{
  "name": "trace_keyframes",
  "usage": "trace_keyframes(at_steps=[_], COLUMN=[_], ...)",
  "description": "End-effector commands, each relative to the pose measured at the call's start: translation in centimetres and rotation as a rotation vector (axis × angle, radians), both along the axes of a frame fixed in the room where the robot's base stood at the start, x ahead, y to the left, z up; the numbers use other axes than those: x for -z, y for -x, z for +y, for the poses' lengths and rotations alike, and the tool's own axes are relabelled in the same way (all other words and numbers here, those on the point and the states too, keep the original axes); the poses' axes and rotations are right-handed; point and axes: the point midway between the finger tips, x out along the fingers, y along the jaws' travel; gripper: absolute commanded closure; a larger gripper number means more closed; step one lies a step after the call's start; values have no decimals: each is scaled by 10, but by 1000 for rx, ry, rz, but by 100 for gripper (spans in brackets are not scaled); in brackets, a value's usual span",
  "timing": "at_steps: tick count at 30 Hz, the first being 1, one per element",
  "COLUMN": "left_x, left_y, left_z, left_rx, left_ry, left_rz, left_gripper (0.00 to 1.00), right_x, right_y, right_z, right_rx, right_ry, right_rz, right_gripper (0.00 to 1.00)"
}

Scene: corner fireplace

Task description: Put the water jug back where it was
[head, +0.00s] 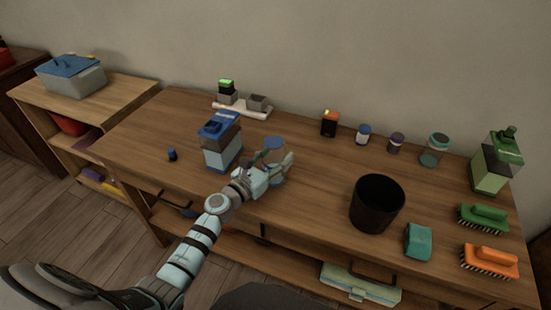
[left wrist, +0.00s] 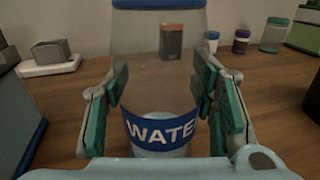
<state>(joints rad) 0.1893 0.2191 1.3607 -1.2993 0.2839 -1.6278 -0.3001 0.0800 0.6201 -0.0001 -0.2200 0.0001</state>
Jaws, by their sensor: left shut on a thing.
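The water jug (head: 273,143) is a clear vessel with a blue top and a blue label. My left gripper (head: 277,166) is shut on it, over the left middle of the wooden table (head: 310,180). In the left wrist view the jug (left wrist: 160,130) stands upright between the two teal finger pads, and its label reads "WATE". In the head view the gripper hides the jug's lower part, so I cannot tell whether its base touches the table. My right gripper is not in view.
A blue-topped box (head: 221,145) stands just left of the jug, with a small dark blue bottle (head: 172,155) beyond it. A white tray (head: 240,111) with grey blocks is behind. A black bin (head: 377,203), a teal block (head: 418,240) and brushes (head: 484,217) are to the right.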

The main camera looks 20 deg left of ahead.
Motion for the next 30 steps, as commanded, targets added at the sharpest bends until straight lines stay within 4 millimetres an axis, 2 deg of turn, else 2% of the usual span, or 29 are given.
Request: trace_keyframes(at_steps=[1, 2, 5, 17, 20, 25, 30], left_x=[3, 2, 2, -2, -1, 0, 3], left_y=[0, 0, 0, 3, 19, 62, 101], left_z=[0, 0, 0, 1, 5, 14, 25], left_rx=[0, 0, 0, 0, 0, 3, 2], left_ry=[0, 0, 0, -1, -3, -4, -5], left_rz=[0, 0, 0, 1, 1, 3, 1], left_gripper=[92, 44, 28, 28, 28, 28, 28], right_x=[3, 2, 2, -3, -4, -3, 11], right_y=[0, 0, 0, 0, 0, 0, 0], right_z=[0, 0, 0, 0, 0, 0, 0], right_rx=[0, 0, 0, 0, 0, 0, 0], right_ry=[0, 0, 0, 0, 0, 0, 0], right_rz=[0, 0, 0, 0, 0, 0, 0], right_gripper=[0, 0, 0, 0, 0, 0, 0])
